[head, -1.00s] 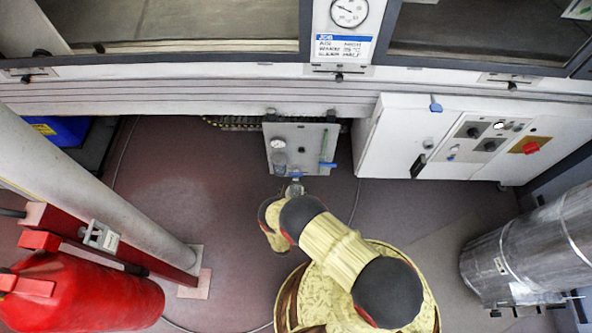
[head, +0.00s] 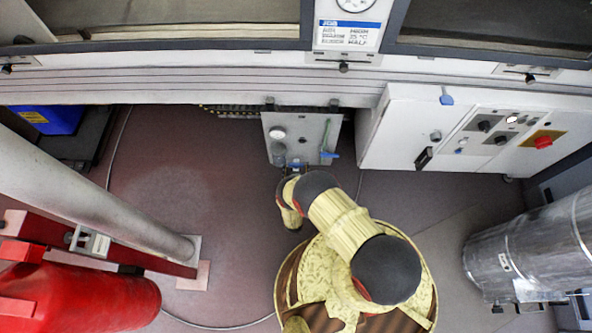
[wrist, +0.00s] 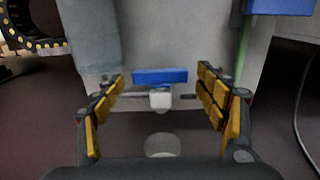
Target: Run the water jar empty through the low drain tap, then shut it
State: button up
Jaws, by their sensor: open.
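The grey drain panel (head: 306,128) hangs below the long machine in the head view. The water jar (head: 279,153) appears as a grey-blue cylinder on its left, and as a bluish upright shape in the wrist view (wrist: 92,40); its water level cannot be read. The low drain tap (wrist: 160,98) has a pale body and a blue lever (wrist: 160,76) lying crosswise, level in the picture. My gripper (wrist: 162,88) is open, with one finger on each side of the tap and no clear contact.
A second blue handle (head: 331,155) is at the panel's lower right, by a green tube (wrist: 242,48). A pale round shape (wrist: 162,145) shows below the tap. A white control cabinet (head: 408,130) stands right; a red extinguisher (head: 80,300) and post (head: 100,205) are left.

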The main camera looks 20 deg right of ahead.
jog(key=shift+w, duration=0.15)
jog(key=shift+c, duration=0.9)
jog(key=c, duration=1)
jog(key=shift+a, duration=0.1)
jog(key=shift+w+a+r+m+g+h, duration=0.15)
jog(key=shift+m+g+h, duration=0.35)
jog(key=shift+h, duration=0.4)
jog(key=shift+m+g+h, duration=0.6)
jog(key=shift+m+h, duration=0.4)
jog(key=shift+h, duration=0.2)
jog(key=o, duration=1.1)
